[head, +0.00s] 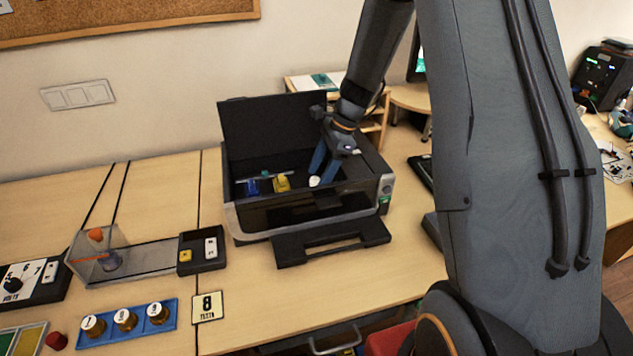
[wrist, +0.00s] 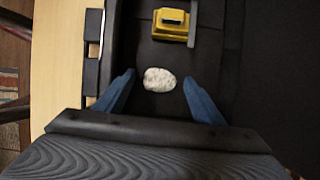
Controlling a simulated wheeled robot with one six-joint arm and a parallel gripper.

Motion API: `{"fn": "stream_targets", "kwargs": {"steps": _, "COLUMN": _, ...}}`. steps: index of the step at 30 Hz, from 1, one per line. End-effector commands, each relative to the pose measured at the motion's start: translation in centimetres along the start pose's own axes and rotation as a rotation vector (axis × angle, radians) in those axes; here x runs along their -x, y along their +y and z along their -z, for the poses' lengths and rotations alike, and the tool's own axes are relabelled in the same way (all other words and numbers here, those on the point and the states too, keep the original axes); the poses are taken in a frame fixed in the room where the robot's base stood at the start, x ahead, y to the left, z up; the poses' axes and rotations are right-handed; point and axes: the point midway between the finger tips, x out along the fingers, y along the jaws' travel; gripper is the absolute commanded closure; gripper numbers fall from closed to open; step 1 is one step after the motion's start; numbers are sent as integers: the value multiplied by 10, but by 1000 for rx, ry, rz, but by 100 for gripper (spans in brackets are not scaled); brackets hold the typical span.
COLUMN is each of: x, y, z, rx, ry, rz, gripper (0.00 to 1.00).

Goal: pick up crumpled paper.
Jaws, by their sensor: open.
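The crumpled paper (wrist: 159,80) is a small white lump inside the open black printer (head: 262,218). In the head view the paper (head: 314,181) shows just below my fingertips. My gripper (head: 324,170) reaches down into the printer's right part with blue fingers spread. In the wrist view my gripper (wrist: 158,88) is open, with one finger on each side of the paper and a gap on both sides. I cannot tell how far the fingertips are above the printer's floor.
A yellow block (wrist: 172,24) sits near the paper inside the printer, with a blue part (head: 251,186) further left. The raised lid (head: 266,125) stands behind. A table (head: 225,300) holds a blue tray (head: 127,323) and a clear-cased device (head: 105,262).

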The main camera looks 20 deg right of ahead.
Motion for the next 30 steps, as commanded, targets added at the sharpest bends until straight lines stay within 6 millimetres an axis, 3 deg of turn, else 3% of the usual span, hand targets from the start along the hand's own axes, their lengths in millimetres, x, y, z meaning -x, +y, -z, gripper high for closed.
{"fn": "stream_targets", "kwargs": {"steps": 8, "x": -3, "y": 0, "z": 0, "rx": 1, "ry": 1, "rz": 1, "gripper": 38}}
{"fn": "stream_targets", "kwargs": {"steps": 12, "x": -3, "y": 0, "z": 0, "rx": 1, "ry": 1, "rz": 1, "gripper": 61}}
{"fn": "stream_targets", "kwargs": {"steps": 14, "x": -3, "y": 0, "z": 0, "rx": 1, "ry": 1, "rz": 1, "gripper": 68}}
{"fn": "stream_targets", "kwargs": {"steps": 24, "x": -1, "y": 0, "z": 0, "rx": 1, "ry": 1, "rz": 2, "gripper": 69}}
{"fn": "stream_targets", "kwargs": {"steps": 30, "x": 20, "y": -1, "z": -9, "rx": 4, "ry": 2, "rz": 4, "gripper": 69}}
